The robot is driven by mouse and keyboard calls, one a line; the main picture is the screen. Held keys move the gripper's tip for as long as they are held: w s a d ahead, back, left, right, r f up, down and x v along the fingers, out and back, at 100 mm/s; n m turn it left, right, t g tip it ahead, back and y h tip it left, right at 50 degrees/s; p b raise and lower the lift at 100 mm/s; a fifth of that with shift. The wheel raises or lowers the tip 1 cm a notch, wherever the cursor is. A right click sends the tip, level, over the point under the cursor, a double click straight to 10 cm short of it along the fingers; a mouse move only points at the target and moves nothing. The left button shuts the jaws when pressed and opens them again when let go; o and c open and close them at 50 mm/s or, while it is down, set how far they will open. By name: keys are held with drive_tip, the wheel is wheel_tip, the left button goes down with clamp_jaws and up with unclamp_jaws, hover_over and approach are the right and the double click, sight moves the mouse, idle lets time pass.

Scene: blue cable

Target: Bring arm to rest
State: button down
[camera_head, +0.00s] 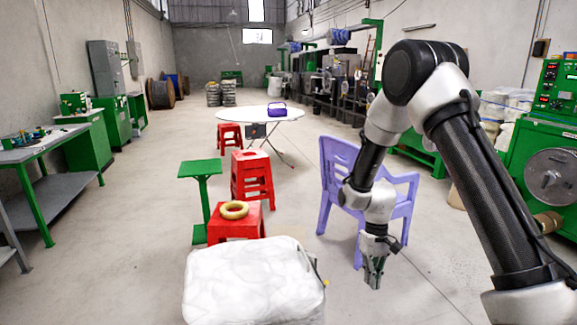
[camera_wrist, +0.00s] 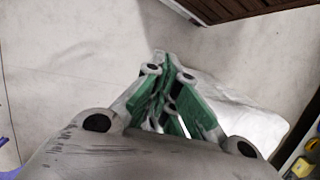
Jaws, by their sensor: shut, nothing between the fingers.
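My gripper (camera_head: 373,277) hangs at the end of my arm, pointing down, in the right half of the head view. It is in front of the purple chair and to the right of the white wrapped bundle. In the wrist view its green fingers (camera_wrist: 164,62) are together with nothing between them. My arm comes in from the lower right, rises to a bent elbow and drops to the wrist. No blue cable can be made out near the gripper.
A white wrapped bundle (camera_head: 250,283) stands in front. A purple chair (camera_head: 340,180) is close behind my wrist. A yellow ring (camera_head: 234,210) lies on a red stool (camera_head: 222,226). A green stand (camera_head: 200,170), round white table (camera_head: 240,114) and green machine (camera_head: 555,150) stand farther off.

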drive_tip(key=s+d+r+m+t, duration=0.1)
drive_tip(key=s+d+r+t, duration=0.1)
drive_tip(key=s+d+r, duration=0.2)
drive_tip(key=s+d+r+m+t, duration=0.1)
drive_tip(key=s+d+r+t, duration=0.2)
drive_tip(key=s+r, duration=0.8)
drive_tip(key=s+d+r+t, duration=0.2)
drive_tip(key=s+d+r, duration=0.3)
drive_tip(key=r, duration=1.3)
drive_tip(key=s, duration=0.3)
drive_tip(key=shift+r+m+t, duration=0.3)
drive_tip(key=shift+r+m, duration=0.05)
drive_tip(key=shift+m, duration=0.05)
